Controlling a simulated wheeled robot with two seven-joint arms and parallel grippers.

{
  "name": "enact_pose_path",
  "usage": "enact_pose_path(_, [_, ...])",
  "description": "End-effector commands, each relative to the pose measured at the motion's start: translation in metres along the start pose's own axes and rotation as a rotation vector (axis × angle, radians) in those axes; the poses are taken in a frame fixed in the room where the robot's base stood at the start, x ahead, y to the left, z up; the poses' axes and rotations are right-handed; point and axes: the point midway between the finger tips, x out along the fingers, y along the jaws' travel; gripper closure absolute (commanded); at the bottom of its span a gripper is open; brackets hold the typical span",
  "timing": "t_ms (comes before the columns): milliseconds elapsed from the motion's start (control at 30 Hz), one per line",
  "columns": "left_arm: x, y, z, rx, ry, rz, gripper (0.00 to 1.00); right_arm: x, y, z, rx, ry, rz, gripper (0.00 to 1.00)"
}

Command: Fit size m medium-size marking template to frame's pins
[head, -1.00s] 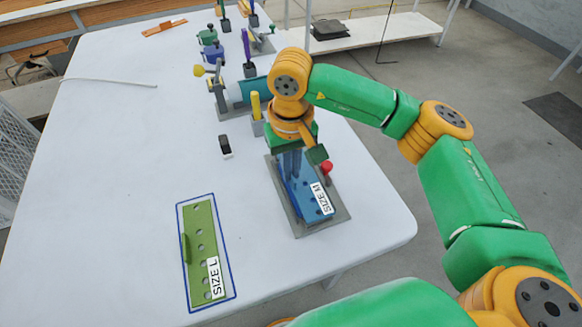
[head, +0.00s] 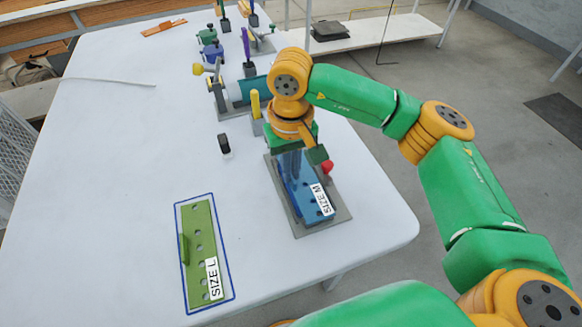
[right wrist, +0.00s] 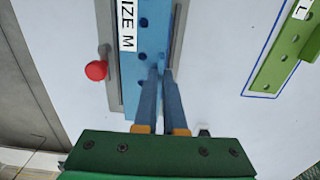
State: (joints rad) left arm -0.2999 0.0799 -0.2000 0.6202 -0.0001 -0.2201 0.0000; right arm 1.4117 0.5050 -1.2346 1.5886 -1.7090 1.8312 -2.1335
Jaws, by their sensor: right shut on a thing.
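The blue size M template (head: 312,200) lies over the grey frame (head: 340,215) near the table's right edge. It also shows in the right wrist view (right wrist: 146,75), along the grey frame (right wrist: 112,60). My right gripper (head: 294,180) is over the template's far part; in the right wrist view its fingers (right wrist: 160,75) are shut on the template. A red knob (head: 327,167) stands at the frame's right side. The frame's pins are hidden, and I cannot tell whether the template sits fully down. My left gripper is not in view.
A green size L template (head: 203,255) lies inside a blue outline at the front. A small black-and-white block (head: 224,145), a yellow-handled tool (head: 256,105) and several other tools stand further back. The table's left part is clear.

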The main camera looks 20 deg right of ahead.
Motion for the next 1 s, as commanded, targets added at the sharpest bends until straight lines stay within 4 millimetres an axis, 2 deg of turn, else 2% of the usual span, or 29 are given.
enact_pose_path(833, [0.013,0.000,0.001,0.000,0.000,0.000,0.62,0.014,0.000,0.000,0.000,0.000,0.000,1.00])
enact_pose_path(867, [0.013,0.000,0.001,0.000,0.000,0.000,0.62,0.014,0.000,0.000,0.000,0.000,0.000,0.84])
enact_pose_path(900, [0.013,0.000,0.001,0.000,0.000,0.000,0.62,0.013,0.000,0.000,0.000,0.000,0.000,0.73])
enact_pose_path(967, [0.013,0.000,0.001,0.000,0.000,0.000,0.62,0.013,0.000,0.000,0.000,0.000,0.000,0.57])
enact_pose_path(1000, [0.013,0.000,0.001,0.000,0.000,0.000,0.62,0.013,0.000,0.000,0.000,0.000,0.000,0.57])
